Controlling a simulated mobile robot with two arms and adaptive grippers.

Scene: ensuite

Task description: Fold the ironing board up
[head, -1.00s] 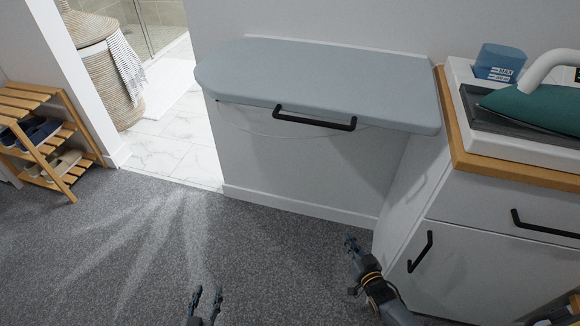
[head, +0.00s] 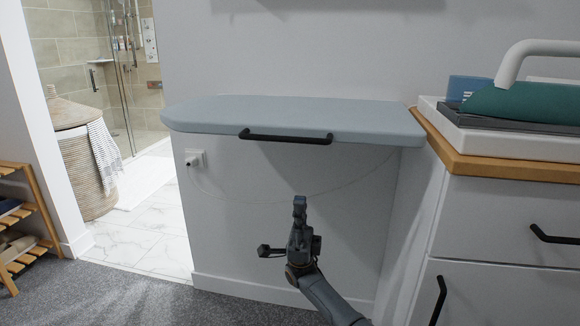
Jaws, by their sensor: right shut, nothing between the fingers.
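The ironing board (head: 290,112) is a grey-blue padded board with a rounded left end. It stands out level from the wall, unfolded. A black bar handle (head: 287,137) is fixed along its front edge. My right gripper (head: 299,203) is shut and empty, pointing up, below the board and its handle in the picture and apart from them. My left gripper is out of view.
A white cabinet (head: 500,235) with a wooden top stands right of the board, holding a white tray and a green item. At left are a doorway, a wicker basket (head: 88,170) and a wooden rack (head: 30,220).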

